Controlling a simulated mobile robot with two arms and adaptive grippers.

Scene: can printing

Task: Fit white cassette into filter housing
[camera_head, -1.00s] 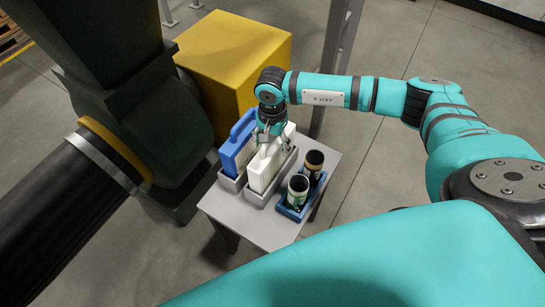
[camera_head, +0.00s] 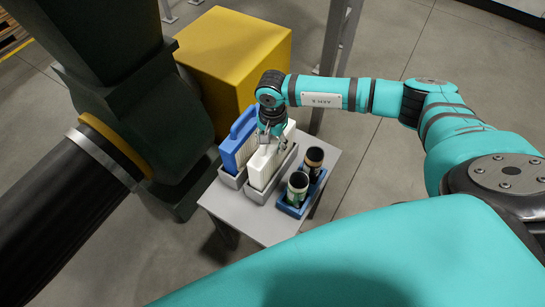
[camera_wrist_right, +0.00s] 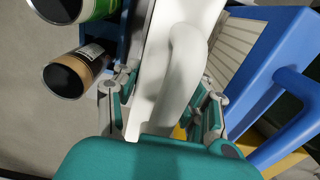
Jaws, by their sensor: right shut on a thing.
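The white cassette (camera_head: 259,167) stands upright in a grey holder (camera_head: 285,172) on a small table. My right gripper (camera_head: 271,138) comes down on it from above. In the right wrist view, the gripper (camera_wrist_right: 168,88) has its fingers on both sides of the white cassette's looped handle (camera_wrist_right: 187,65) and is shut on it. Whether the cassette is lifted at all in the holder cannot be told. A large dark machine (camera_head: 140,100) with a thick black duct is at the left; I cannot tell whether it is the filter housing. My left gripper is not in view.
A blue-framed cassette (camera_head: 238,145) stands close beside the white one in its own holder (camera_head: 231,179). A yellow box (camera_head: 235,55) stands behind the table (camera_head: 255,228).

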